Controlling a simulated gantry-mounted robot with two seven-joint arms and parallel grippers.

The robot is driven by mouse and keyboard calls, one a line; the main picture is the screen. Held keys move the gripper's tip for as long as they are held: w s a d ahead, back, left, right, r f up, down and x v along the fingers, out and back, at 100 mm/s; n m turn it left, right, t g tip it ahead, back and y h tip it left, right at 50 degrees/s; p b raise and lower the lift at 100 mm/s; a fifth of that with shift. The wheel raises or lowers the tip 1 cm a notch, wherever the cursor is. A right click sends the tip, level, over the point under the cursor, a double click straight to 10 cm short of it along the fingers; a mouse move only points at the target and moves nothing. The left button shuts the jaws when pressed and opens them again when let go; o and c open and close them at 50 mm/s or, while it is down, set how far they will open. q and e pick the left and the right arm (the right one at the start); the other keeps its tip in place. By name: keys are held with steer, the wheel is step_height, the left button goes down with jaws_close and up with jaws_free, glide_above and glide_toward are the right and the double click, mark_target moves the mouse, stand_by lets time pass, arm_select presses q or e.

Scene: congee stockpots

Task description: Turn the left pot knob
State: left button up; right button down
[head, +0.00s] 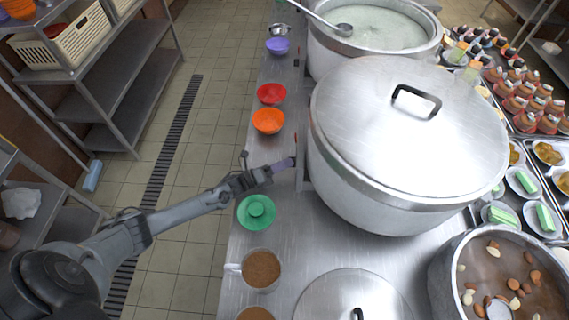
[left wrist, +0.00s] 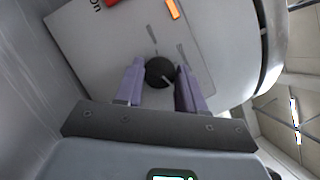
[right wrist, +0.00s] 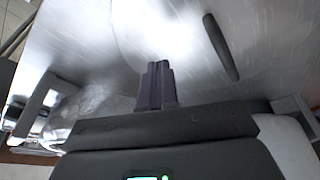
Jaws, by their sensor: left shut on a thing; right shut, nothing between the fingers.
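A round black knob (left wrist: 159,72) with a pale pointer line sits on a light grey control panel (left wrist: 90,45) in the left wrist view. My left gripper (left wrist: 160,85) has its purple fingers on either side of the knob and is shut on it. In the head view the left gripper (head: 287,164) reaches the left side of the large lidded pot (head: 365,185); the knob itself is hidden there. My right gripper (right wrist: 156,85) is shut and empty in the right wrist view, before a shiny metal surface with a dark bar handle (right wrist: 220,47).
A green bowl (head: 256,212), a brown-filled cup (head: 261,269), an orange bowl (head: 268,120) and a red bowl (head: 271,94) line the counter's left edge. An open pot with a ladle (head: 344,29) stands behind. Trays of food and bottles fill the right.

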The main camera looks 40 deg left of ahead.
arm_select(q)
steer(key=shift+c, duration=0.3)
steer(key=n+g+p, duration=0.1)
steer(key=n+p, duration=0.2)
steer(key=n, duration=0.1)
steer(key=n+g+y+p, duration=0.1)
steer(key=n+g+p, duration=0.1)
steer(key=n+p, duration=0.1)
steer(key=r+n+g+y+p, duration=0.1)
steer(key=n+g+p, duration=0.1)
steer(key=n, duration=0.2)
steer(key=shift+n+p, duration=0.4)
steer(key=shift+y, duration=0.3)
steer(key=shift+f+n, duration=0.1)
steer(key=shift+n, duration=0.2)
steer(key=o, duration=1)
steer(key=shift+o, duration=0.2)
